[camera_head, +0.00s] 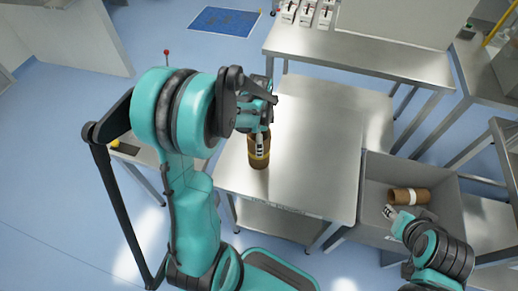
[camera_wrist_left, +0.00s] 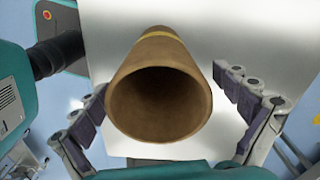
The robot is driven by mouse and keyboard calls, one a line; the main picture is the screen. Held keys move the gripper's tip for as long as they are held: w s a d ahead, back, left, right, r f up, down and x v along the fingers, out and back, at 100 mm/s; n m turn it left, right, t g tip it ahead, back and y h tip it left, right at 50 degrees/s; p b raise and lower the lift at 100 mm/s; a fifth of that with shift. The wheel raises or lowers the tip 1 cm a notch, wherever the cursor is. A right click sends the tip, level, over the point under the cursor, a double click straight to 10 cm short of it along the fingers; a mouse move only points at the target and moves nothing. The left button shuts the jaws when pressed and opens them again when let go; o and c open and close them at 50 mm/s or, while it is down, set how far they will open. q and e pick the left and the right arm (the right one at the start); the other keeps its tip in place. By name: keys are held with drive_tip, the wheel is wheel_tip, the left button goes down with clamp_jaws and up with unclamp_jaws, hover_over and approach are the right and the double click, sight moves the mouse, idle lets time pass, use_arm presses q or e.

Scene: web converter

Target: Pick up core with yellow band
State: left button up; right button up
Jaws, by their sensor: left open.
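The brown core with a yellow band (camera_head: 258,157) stands upright on the near left part of the steel table. In the left wrist view the core (camera_wrist_left: 158,108) shows its open hollow end toward the camera, with the yellow band beyond it. My left gripper (camera_head: 259,140) is over the core in the head view.
The steel table (camera_head: 315,140) is bare to the right of the core. A grey bin (camera_head: 440,172) at the right holds another brown core with a light band (camera_head: 409,196). A longer steel table (camera_head: 360,55) with small white boxes (camera_head: 307,14) stands behind.

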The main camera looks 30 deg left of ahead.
use_arm(q)
drive_tip(key=c, duration=1.8)
drive_tip(key=shift+o, duration=0.2)
drive_tip(key=shift+r, duration=0.1)
